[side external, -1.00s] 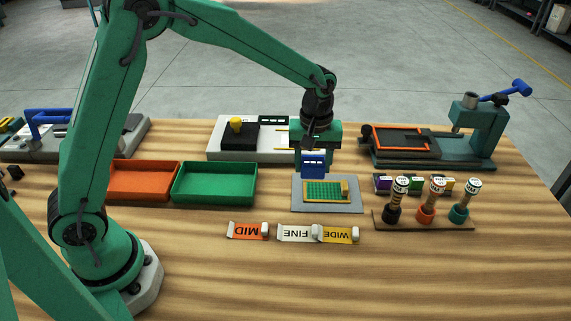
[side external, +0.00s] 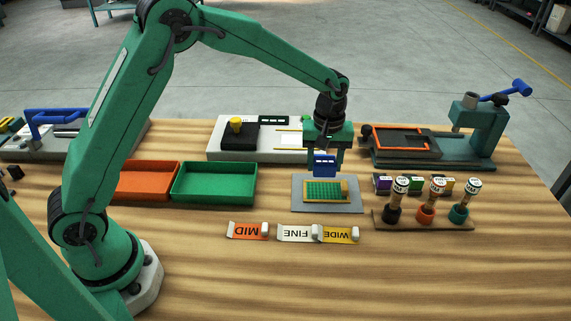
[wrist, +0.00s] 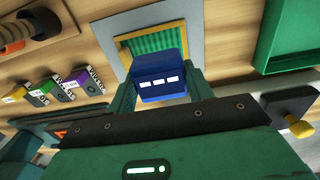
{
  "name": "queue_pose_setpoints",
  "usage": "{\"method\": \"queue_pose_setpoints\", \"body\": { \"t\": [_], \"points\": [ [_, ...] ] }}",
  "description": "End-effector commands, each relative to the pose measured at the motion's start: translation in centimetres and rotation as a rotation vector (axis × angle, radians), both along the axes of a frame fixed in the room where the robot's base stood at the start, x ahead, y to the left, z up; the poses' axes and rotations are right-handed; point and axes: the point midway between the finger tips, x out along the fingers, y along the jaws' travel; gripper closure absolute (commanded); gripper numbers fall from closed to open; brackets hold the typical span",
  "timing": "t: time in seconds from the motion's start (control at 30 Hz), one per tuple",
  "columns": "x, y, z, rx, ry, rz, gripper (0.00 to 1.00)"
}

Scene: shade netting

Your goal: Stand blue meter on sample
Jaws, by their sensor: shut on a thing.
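My gripper (side external: 324,158) is shut on the blue meter (side external: 324,167) and holds it upright at the back edge of the sample. The sample is a green netting piece (side external: 322,190) in a tan frame on a grey plate (side external: 356,205). In the wrist view the blue meter (wrist: 160,80) sits between my two fingers, with three white marks facing the camera, and covers part of the green netting (wrist: 150,42). The meter looks slightly above the netting; I cannot tell if it touches.
Several labelled posts stand on a wooden rack (side external: 422,220) to the right, with small coloured boxes behind. A press (side external: 475,135) is at back right. Green (side external: 213,183) and orange (side external: 143,181) trays are left. Tags marked MID (side external: 248,231), FINE (side external: 297,233) and WIDE (side external: 341,235) lie in front.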

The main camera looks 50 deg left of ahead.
Motion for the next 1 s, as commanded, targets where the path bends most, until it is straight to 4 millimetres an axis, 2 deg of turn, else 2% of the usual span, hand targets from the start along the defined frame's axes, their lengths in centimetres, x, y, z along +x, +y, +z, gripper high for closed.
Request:
{"method": "queue_pose_setpoints", "body": {
  "t": [1.0],
  "points": [
    [0.0, 0.0, -5.8, 0.000, 0.000, 0.000, 0.75]
  ]
}}
